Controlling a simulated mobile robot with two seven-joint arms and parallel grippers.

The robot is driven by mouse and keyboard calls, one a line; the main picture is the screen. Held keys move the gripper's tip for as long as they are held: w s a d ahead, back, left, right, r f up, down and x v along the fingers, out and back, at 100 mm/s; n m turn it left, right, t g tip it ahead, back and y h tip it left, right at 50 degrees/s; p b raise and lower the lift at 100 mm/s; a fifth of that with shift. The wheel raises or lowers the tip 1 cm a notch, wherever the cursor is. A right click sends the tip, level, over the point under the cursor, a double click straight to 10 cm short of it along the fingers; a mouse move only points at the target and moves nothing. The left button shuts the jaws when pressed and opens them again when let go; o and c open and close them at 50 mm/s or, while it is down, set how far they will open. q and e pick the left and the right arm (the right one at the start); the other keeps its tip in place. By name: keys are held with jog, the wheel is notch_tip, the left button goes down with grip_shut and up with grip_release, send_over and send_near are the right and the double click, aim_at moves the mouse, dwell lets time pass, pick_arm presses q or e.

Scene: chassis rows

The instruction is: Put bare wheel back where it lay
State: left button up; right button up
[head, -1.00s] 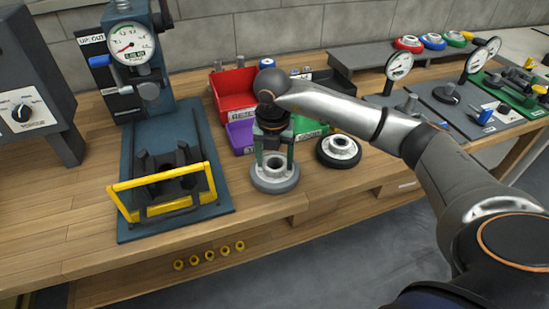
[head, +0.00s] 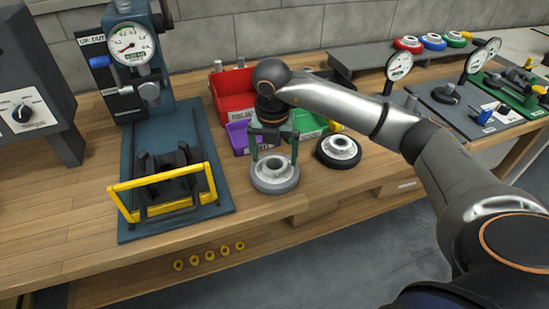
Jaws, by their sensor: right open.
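A grey wheel with a pale hub, the bare wheel (head: 275,180), lies flat on the wooden bench near its front edge. My right gripper (head: 274,155) is open, pointing down just above and behind this wheel, its two green-tipped fingers apart. Whether the fingertips touch the wheel cannot be told from this view. A second wheel with a black tyre (head: 338,151) lies to the right of it. My left gripper is not in view.
A press with a dial gauge (head: 130,43) and a yellow guard bar (head: 165,210) stands left. Red (head: 232,92), purple (head: 239,137) and green bins sit behind the gripper. Gauge fixtures (head: 440,95) stand right. Bare wood (head: 60,215) lies at the front left.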

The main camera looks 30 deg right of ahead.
notch_tip(320, 180, up, 10)
jog(key=shift+s+a+p, duration=0.35)
jog(key=shift+s+a, duration=0.1)
